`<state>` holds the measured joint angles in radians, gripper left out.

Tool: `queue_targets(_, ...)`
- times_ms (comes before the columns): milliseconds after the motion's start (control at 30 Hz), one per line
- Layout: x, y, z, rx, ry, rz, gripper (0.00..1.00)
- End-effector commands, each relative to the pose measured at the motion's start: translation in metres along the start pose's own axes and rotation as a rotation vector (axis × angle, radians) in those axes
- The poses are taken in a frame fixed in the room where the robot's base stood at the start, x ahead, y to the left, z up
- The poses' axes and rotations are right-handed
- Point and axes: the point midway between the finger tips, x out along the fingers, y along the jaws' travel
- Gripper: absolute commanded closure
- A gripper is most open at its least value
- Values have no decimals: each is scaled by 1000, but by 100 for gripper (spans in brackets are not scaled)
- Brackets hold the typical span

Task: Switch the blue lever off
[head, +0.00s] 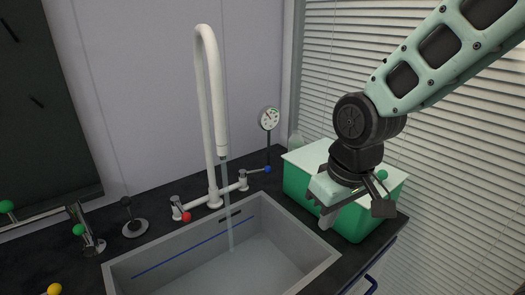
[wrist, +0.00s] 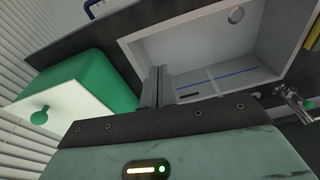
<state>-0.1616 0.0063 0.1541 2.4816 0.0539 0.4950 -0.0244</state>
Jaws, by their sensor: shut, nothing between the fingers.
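The blue lever (head: 267,169) is a short rod with a blue ball tip. It points right from the right end of the white tap (head: 214,199) behind the sink. A thin stream of water (head: 229,205) falls from the tap's spout into the sink. A red-tipped lever (head: 186,216) is on the tap's left end. My gripper (head: 326,222) is to the right of and nearer than the blue lever, in front of the green box, apart from the lever. Its fingers (wrist: 155,86) are together and empty. I cannot make out the blue lever in the wrist view.
The grey sink (head: 125,270) fills the counter's front. A green box (head: 350,222) with a white lid stands right of it, close to my gripper. A round gauge (head: 268,118) stands behind the blue lever. Green-knobbed valves (head: 80,230) are at left. Blinds cover the right wall.

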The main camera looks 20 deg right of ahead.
Motion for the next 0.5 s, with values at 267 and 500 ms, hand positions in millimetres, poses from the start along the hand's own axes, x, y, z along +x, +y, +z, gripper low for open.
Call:
queue_targets(267,-7,73,-72,107,62,42,100)
queue_targets(500,1,108,-147,76,91,56,100)
